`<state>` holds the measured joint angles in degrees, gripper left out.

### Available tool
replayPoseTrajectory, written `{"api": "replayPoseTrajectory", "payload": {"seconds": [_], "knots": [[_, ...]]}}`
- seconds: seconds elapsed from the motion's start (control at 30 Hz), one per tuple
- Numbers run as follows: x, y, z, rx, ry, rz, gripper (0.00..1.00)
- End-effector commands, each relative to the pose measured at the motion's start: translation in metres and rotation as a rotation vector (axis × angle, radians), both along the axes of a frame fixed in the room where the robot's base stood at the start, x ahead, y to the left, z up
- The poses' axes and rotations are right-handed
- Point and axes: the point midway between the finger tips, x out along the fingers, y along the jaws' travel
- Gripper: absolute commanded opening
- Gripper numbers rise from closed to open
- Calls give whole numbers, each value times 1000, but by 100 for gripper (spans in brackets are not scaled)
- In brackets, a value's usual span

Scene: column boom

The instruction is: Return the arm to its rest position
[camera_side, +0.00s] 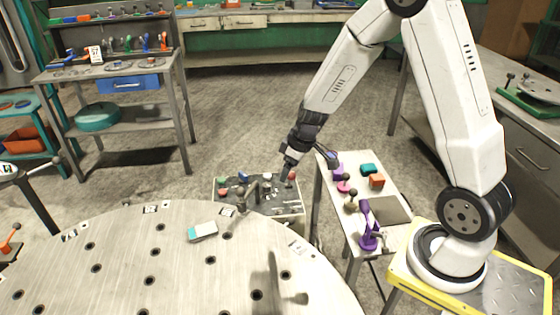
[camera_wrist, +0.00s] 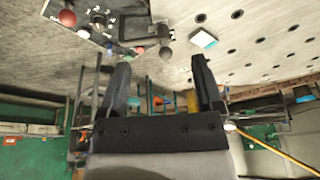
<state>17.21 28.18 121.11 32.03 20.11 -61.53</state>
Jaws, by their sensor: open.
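My gripper (camera_side: 287,170) is at the end of my bent white arm, pointing down in the side view. It is over the far right part of a low grey tool board (camera_side: 225,207), with a red knob close by its fingertips. In the wrist view my gripper (camera_wrist: 160,60) has its two dark fingers wide apart. Nothing is held between them. Whether the fingers touch anything on the board cannot be told.
A round perforated table (camera_side: 120,255) holds a teal-and-white block (camera_side: 203,231) and a dark upright fixture. Open floor lies behind.

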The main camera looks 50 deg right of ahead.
Motion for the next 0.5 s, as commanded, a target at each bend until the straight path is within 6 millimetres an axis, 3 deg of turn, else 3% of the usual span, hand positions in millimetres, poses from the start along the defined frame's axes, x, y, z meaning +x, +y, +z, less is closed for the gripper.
{"api": "replayPoseTrajectory", "payload": {"seconds": [0.2, 0.5], "knots": [[-32, 36, 24, -6, 34, -64, 84], [-82, 73, 47, -25, 60, -168, 84]]}}
